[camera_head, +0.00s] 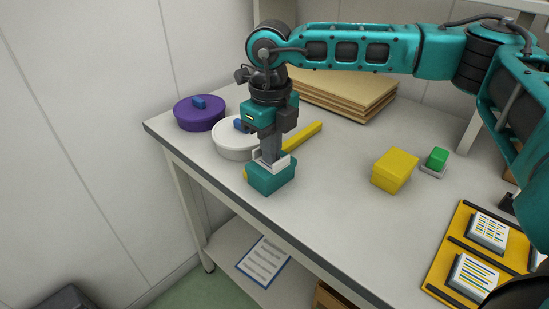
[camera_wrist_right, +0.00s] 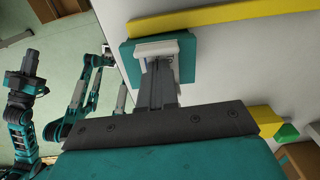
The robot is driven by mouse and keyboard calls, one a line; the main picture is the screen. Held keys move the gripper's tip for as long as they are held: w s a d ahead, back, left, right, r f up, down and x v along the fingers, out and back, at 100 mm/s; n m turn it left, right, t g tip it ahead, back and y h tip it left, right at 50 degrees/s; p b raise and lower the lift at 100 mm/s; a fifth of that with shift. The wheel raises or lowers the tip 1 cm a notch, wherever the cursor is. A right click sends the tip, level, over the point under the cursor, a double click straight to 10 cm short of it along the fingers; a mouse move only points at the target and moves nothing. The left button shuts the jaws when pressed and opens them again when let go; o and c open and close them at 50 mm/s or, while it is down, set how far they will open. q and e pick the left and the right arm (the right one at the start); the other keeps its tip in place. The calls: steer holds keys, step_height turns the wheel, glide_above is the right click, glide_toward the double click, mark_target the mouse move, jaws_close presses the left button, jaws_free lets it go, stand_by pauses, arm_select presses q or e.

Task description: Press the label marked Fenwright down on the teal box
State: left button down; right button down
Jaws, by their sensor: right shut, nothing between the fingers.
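The teal box (camera_head: 270,183) stands near the front left edge of the table. A white label (camera_head: 283,162) lies on its top; its print cannot be read here. My right gripper (camera_head: 271,160) points down over the box, its fingers together and empty, with the tips at the label. In the right wrist view the shut fingers (camera_wrist_right: 157,72) reach to the white label (camera_wrist_right: 170,47) on the teal box (camera_wrist_right: 128,53) and cover part of it. Whether they touch it is hard to tell.
A yellow bar (camera_head: 303,136), a white round pot (camera_head: 226,147) and a purple pot (camera_head: 198,117) are behind the box. A yellow box (camera_head: 394,170), a green block (camera_head: 437,157) and a yellow rack (camera_head: 449,250) with printed pads are to the right. Bare table lies between.

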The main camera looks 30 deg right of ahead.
steer(key=shift+r+p, duration=2.25)
steer(key=shift+r, duration=1.2)
